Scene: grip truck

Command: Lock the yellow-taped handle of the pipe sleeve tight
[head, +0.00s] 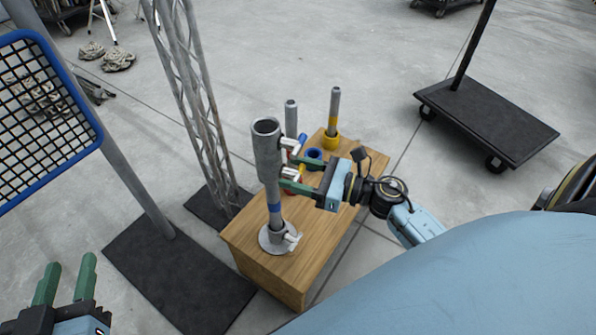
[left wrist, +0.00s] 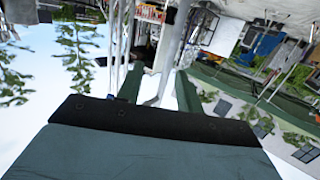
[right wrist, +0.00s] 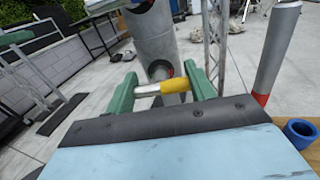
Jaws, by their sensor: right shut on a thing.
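The grey pipe sleeve (head: 267,146) sits upright around the top of a post (head: 274,205) that rises from a round base on the wooden box. It also shows in the right wrist view (right wrist: 153,36). My right gripper (head: 286,170) is at the sleeve's right side. In the right wrist view its fingers (right wrist: 163,90) are shut on the yellow-taped handle (right wrist: 176,86), a short metal bar with yellow tape, which lies crosswise between them. My left gripper (head: 66,285) is open and empty at the lower left, far from the sleeve. Its fingers also stand apart in the left wrist view (left wrist: 158,92).
The wooden box (head: 265,258) also carries a yellow-based post (head: 332,125), another grey post (head: 291,117) and a blue ring (head: 314,154). A lattice truss (head: 196,100) stands left of it. A blue-framed mesh (head: 45,115) is further left. A black cart (head: 485,120) stands right.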

